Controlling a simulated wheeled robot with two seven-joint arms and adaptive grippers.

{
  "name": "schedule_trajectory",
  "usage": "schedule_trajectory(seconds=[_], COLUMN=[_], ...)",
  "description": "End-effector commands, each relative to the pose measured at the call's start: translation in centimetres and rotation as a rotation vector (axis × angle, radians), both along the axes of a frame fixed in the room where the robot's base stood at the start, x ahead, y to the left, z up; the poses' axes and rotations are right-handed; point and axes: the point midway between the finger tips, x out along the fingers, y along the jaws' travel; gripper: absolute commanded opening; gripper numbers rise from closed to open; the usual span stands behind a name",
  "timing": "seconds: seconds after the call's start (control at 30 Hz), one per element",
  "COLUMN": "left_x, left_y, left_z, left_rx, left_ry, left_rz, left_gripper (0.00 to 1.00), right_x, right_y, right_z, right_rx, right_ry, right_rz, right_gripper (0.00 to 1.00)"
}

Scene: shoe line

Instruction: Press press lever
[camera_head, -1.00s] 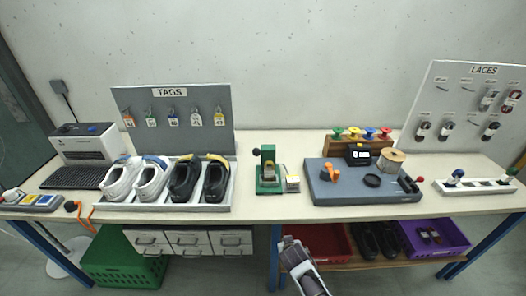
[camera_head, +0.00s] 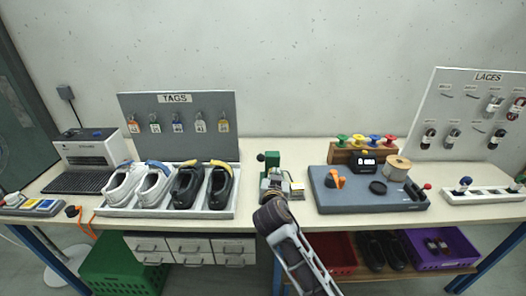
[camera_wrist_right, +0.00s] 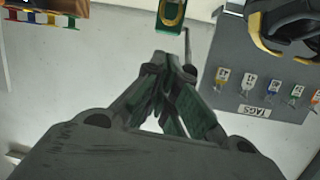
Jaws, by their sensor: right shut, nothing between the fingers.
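The green press (camera_head: 272,158) stands on the bench in the middle of the head view. Its lever has a dark knob (camera_head: 261,157) at the upper left of the press. My right gripper (camera_head: 274,188) is in front of the press and overlaps its lower part in the head view. In the right wrist view the closed fingertips (camera_wrist_right: 173,62) are just below the green press base (camera_wrist_right: 172,12), with nothing between them. A thin dark rod shows beside the fingertips; I cannot tell whether they touch anything. My left gripper is not in view.
The shoe tray (camera_head: 232,203) with several shoes is left of the press. A grey mat (camera_head: 330,200) with tools is on the right. The tags board (camera_head: 180,108) and laces board (camera_head: 470,100) stand behind. Some bench surface behind the press is clear.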

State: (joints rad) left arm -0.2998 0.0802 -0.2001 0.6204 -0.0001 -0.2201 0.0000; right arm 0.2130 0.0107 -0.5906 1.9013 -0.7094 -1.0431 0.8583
Motion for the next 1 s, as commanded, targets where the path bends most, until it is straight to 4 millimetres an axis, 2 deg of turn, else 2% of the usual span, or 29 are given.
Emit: schedule_trajectory(seconds=[0.03,0.2,0.4,0.57,1.0], left_x=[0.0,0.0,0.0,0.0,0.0], left_y=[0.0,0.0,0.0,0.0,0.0], left_z=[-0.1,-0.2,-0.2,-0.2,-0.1], left_rx=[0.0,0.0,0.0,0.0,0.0], left_ry=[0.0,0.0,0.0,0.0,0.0], left_rz=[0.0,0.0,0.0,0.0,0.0], left_gripper=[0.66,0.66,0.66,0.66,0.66], right_x=[0.4,1.1,1.3,1.4,1.6], right_y=[0.7,2.5,3.9,4.2,4.1], right_z=[1.4,5.4,8.1,8.8,8.7], right_rx=[0.005,0.028,0.045,0.049,0.049], right_ry=[-0.036,-0.14,-0.211,-0.228,-0.227], right_rz=[0.002,0.011,0.02,0.022,0.022], right_gripper=[0.0,0.0,0.0,0.0,0.0])
